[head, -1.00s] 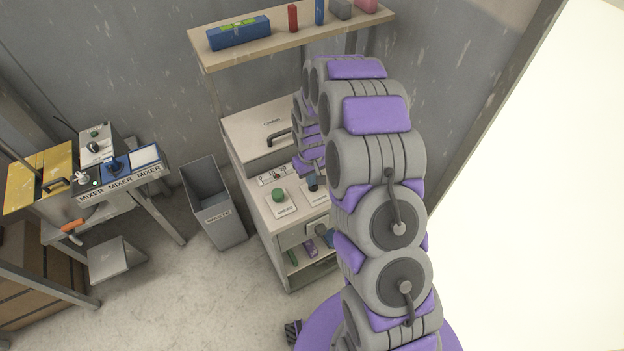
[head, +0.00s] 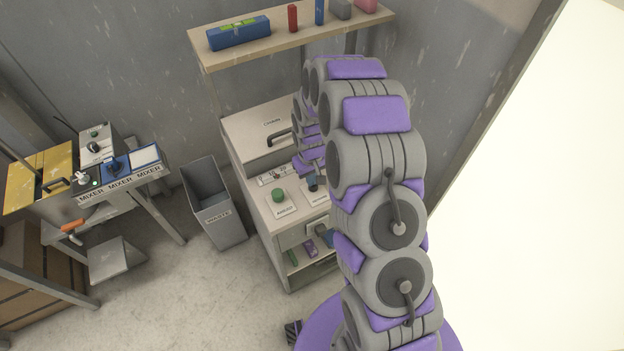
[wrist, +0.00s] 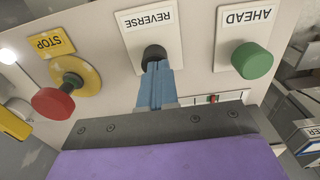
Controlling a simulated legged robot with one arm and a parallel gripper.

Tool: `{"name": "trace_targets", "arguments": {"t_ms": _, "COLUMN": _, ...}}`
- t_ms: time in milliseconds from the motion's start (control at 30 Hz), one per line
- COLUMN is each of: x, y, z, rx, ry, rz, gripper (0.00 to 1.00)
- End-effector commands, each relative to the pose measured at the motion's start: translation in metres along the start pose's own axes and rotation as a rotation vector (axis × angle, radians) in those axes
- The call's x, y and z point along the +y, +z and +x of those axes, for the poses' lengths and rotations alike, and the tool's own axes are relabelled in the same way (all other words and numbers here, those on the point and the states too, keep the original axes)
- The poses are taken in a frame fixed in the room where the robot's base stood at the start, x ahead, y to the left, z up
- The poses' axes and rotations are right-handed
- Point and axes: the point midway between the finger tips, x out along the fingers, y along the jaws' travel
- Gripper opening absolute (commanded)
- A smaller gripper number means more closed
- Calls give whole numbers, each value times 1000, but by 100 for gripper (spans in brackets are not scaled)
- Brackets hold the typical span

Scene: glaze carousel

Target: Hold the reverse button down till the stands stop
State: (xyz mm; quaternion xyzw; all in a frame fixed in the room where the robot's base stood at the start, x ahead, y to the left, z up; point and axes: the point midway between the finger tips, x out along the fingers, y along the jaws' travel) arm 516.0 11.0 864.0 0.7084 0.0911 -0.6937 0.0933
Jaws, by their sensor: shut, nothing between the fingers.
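The black reverse button (wrist: 154,54) sits on a white plate labelled REVERSE in the wrist view. My gripper (wrist: 157,66) is shut, its blue fingers together and empty, with the tips at the button and covering its lower part. I cannot tell how far the button is pressed in. In the head view the REVERSE plate (head: 319,199) lies on the control cabinet (head: 262,222), and my arm hides much of that area. No moving stands can be made out in either view.
The green AHEAD button (wrist: 251,60) is right of the reverse button in the wrist view; the red STOP button (wrist: 53,102) on its yellow base is left. A shelf (head: 290,42) overhangs the cabinet. A waste bin (head: 215,205) and mixer bench (head: 120,180) stand left.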

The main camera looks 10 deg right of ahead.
Motion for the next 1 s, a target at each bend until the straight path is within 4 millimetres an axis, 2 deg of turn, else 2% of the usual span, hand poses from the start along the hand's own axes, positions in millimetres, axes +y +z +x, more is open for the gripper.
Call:
{"name": "trace_targets", "arguments": {"t_ms": 33, "x": -5, "y": 19, "z": 23, "rx": -54, "ry": -14, "rz": 1, "gripper": 0}}
{"name": "trace_targets", "arguments": {"t_ms": 467, "x": -5, "y": 18, "z": 17, "rx": -51, "ry": -13, "rz": 1, "gripper": 0}}
{"name": "trace_targets", "arguments": {"t_ms": 667, "x": -6, "y": 19, "z": -12, "rx": -33, "ry": -7, "rz": 0, "gripper": 0}}
{"name": "trace_targets", "arguments": {"t_ms": 1000, "x": -6, "y": 15, "z": -97, "rx": 13, "ry": 4, "rz": 0, "gripper": 0}}
